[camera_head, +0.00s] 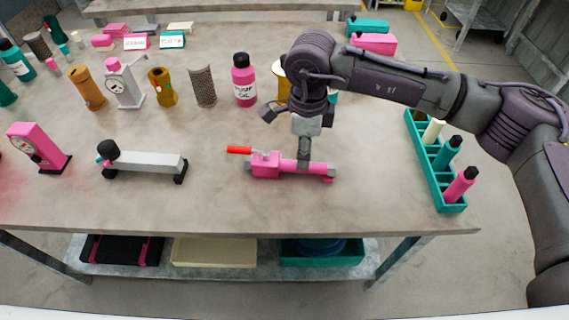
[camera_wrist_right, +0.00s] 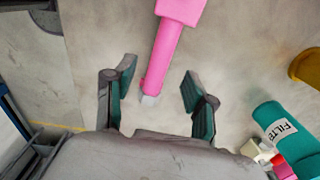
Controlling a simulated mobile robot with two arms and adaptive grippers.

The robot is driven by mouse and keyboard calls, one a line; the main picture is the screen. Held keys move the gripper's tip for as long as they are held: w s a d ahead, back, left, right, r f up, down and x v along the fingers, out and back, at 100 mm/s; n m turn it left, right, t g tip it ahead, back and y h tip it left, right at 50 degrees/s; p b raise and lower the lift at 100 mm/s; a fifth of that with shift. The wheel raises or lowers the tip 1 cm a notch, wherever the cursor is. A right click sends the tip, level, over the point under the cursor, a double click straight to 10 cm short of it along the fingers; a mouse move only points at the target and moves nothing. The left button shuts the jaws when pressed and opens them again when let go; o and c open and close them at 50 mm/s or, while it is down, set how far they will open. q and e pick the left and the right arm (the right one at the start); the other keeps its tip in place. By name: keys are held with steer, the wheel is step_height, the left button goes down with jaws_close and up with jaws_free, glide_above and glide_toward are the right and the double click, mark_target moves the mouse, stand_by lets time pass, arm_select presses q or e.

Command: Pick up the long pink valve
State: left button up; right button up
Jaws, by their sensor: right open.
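The long pink valve (camera_head: 266,166) lies on the table's front middle, with a red handle at its left end. In the right wrist view it (camera_wrist_right: 165,50) runs down from the top edge, a thick block above, a thin shaft and a pale grey tip. My right gripper (camera_head: 304,160) points down over the shaft, its near finger covering part of it. In the wrist view the gripper (camera_wrist_right: 158,82) is open, with one finger on each side of the shaft. No contact shows. The far finger is hidden in the head view. My left gripper is out of view.
A grey bar with black ends (camera_head: 145,164) lies left of the valve. A teal rack (camera_head: 417,146) with bottles stands on the right. A pink bottle (camera_head: 244,82) and other parts stand behind. The table (camera_head: 220,205) is clear in front of the valve.

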mark_target(290, 166)
steer(key=f, duration=0.5)
steer(key=shift+w+a+f, duration=0.1)
steer(key=shift+a+f, duration=0.05)
steer(key=shift+a, duration=0.05)
jaws_close()
